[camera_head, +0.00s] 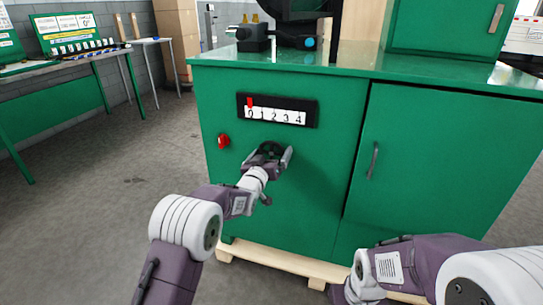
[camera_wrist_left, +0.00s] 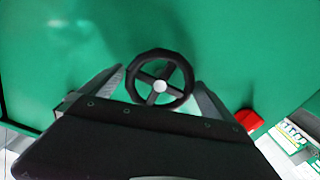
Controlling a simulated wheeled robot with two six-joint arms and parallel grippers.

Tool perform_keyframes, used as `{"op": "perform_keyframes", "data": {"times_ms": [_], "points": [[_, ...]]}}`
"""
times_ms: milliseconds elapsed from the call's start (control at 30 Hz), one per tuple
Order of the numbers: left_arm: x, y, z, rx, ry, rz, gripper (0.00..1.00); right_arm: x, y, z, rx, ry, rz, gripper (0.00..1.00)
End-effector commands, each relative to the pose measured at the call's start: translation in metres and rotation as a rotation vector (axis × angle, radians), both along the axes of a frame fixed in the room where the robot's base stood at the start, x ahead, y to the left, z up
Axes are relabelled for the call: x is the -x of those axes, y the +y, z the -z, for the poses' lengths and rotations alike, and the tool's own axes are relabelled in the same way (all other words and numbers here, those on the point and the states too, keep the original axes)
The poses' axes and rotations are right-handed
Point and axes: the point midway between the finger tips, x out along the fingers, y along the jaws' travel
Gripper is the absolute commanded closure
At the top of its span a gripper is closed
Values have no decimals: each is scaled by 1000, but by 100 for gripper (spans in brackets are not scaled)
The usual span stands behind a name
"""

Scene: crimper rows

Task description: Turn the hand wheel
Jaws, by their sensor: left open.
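The black hand wheel (camera_wrist_left: 160,59) with a pale hub is mounted on the front of the green cabinet (camera_head: 310,185). In the head view the wheel (camera_head: 271,149) is partly hidden by my left gripper (camera_head: 275,156). My left gripper is open, and in the left wrist view its fingers (camera_wrist_left: 160,84) stand on either side of the wheel rim. I cannot tell whether they touch it. Above the wheel is a scale (camera_head: 275,114) marked 0 to 4, with a red pointer (camera_head: 250,103) at 0. My right arm comes in at lower right; its gripper is not visible.
A red knob (camera_head: 223,141) sits left of the wheel and also shows in the left wrist view (camera_wrist_left: 249,120). The cabinet door handle (camera_head: 373,160) is to the right. A green bench (camera_head: 60,65) stands at far left, with open floor between.

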Motion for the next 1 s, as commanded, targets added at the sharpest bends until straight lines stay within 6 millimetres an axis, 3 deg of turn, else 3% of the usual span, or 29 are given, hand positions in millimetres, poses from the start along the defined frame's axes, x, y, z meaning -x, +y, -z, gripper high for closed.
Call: {"op": "perform_keyframes", "data": {"times_ms": [300,500,767,1000], "points": [[-4,-1,-1,0,0,0,0,0,0,1,0,0,0,67],[-4,-1,-1,0,0,0,55,0,0,1,0,0,0,67],[-4,-1,0,-28,-9,0,54,0,0,1,0,0,0,67],[-3,-1,0,-153,-50,0,54,0,0,4,0,0,0,67]]}}
